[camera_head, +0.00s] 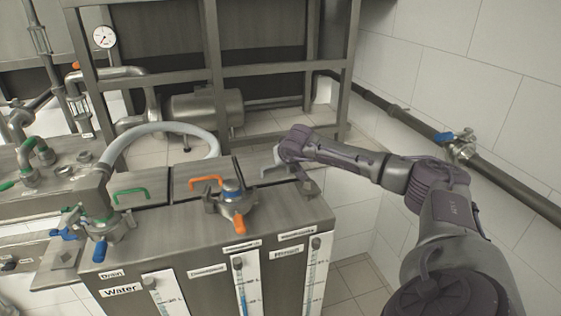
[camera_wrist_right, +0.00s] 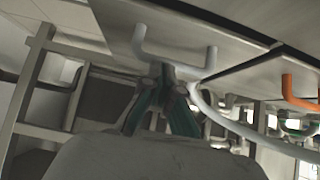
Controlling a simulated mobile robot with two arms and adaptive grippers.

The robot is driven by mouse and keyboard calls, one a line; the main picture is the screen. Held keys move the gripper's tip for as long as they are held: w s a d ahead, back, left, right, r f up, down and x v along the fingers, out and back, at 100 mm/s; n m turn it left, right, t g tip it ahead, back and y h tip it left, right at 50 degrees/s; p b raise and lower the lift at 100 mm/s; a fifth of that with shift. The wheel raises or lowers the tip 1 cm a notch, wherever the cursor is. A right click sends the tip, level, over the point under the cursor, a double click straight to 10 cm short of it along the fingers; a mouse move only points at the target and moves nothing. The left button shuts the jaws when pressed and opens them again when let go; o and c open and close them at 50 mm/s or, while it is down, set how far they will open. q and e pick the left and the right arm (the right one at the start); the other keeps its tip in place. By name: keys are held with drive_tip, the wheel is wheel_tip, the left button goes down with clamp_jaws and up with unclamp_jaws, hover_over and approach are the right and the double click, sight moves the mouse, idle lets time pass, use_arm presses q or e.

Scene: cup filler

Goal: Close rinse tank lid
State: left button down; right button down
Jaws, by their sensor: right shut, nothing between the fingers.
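My right gripper (camera_head: 278,162) is at the right end of the tank top, over the rearmost part of the rinse tank lid (camera_head: 254,167). In the right wrist view the fingers (camera_wrist_right: 166,72) are shut and empty, right at the pale grey U-shaped handle (camera_wrist_right: 178,66) of this lid. They look close to or touching the handle; I cannot tell which. The lid plate (camera_wrist_right: 225,28) looks nearly flat in line with the neighbouring lid, but whether it is fully down is unclear. My left gripper is not in view.
The neighbouring lids carry an orange handle (camera_head: 206,182) and a green handle (camera_head: 131,194). A clamped valve fitting (camera_head: 232,197) and a hose (camera_head: 160,127) stand on the tank top. A metal frame (camera_head: 270,68) rises behind; a wall pipe (camera_head: 400,115) runs at right.

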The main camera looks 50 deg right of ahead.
wheel_tip(320, 180, up, 4)
drive_tip(key=p, duration=0.3)
drive_tip(key=s+a+f+b, duration=0.1)
drive_tip(key=s, duration=0.1)
drive_tip(key=s+a+f+b, duration=0.1)
drive_tip(key=s+f, duration=0.1)
drive_tip(key=s, duration=0.1)
drive_tip(key=s+a+f+b, duration=0.1)
drive_tip(key=s+a+f, duration=0.1)
drive_tip(key=shift+s+b, duration=0.25)
drive_tip(key=shift+b, duration=0.15)
drive_tip(key=shift+s+a+f, duration=0.1)
drive_tip(key=shift+s+a, duration=0.2)
drive_tip(key=shift+s, duration=0.1)
